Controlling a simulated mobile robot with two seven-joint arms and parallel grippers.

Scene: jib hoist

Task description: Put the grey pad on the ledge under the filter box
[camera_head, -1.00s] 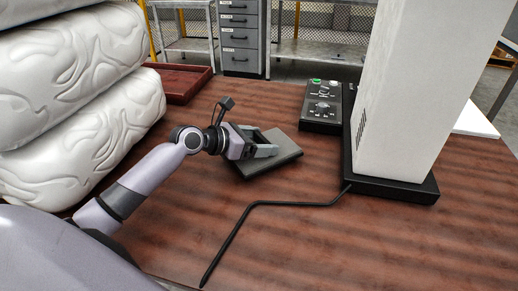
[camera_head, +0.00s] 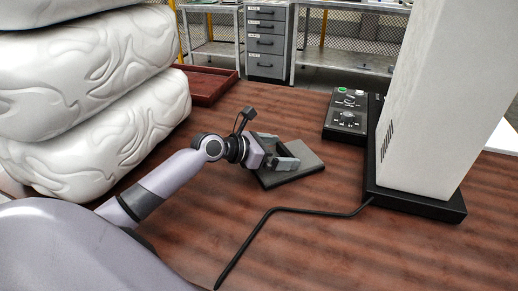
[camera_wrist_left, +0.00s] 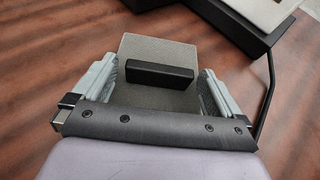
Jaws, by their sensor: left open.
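The grey pad (camera_head: 308,168) lies flat on the brown table in the head view. In the left wrist view the grey pad (camera_wrist_left: 158,48) carries a raised black bar (camera_wrist_left: 160,74), like a handle, across it. My left gripper (camera_head: 281,153) is low over the pad's left part. Its jaws are open, one finger on each side of the bar, with gaps between. A tall white box (camera_head: 428,100), which looks like the filter box, stands on a black base (camera_head: 415,202) at the right. I cannot tell which part is the ledge. My right gripper is out of view.
A black control box (camera_head: 346,116) sits left of the white box. A thin black cable or rod (camera_head: 290,210) runs from the base toward the table's front. Stacked white sacks (camera_head: 95,90) and a red tray (camera_head: 205,87) are at the left. The table between pad and base is clear.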

